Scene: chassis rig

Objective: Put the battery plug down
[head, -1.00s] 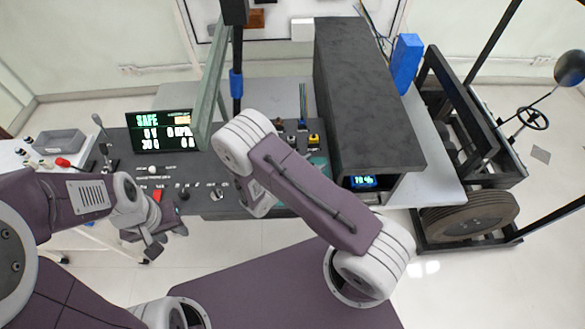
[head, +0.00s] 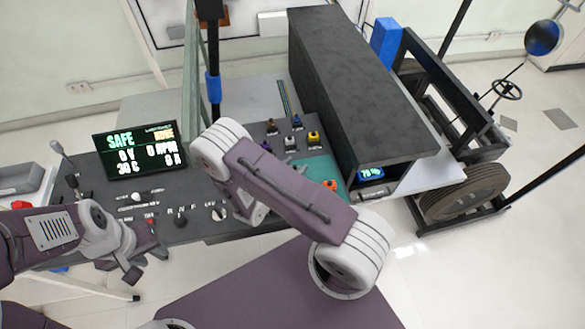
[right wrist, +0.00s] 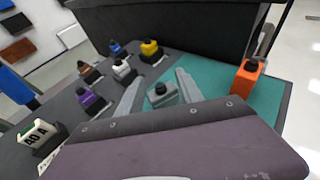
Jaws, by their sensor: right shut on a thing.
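In the right wrist view my right gripper (right wrist: 160,75) has its two grey fingers on either side of a grey plug with a black top (right wrist: 162,95), which I take as the battery plug. The gripper is shut on it, and the plug looks upright. Behind it lies a teal mat (right wrist: 216,90), also in the head view (head: 310,169); whether the plug touches the mat is unclear. In the head view my right forearm hides this gripper and plug. My left gripper (head: 147,264) is at the lower left, fingers apart and empty, near the console's front edge.
An orange plug (right wrist: 250,79) stands on the mat's right part. Several coloured plugs, including a yellow one (right wrist: 150,49) and a purple one (right wrist: 91,101), stand left of the mat. A large black box (head: 355,85) borders the mat. A screen (head: 140,150) reads SAFE.

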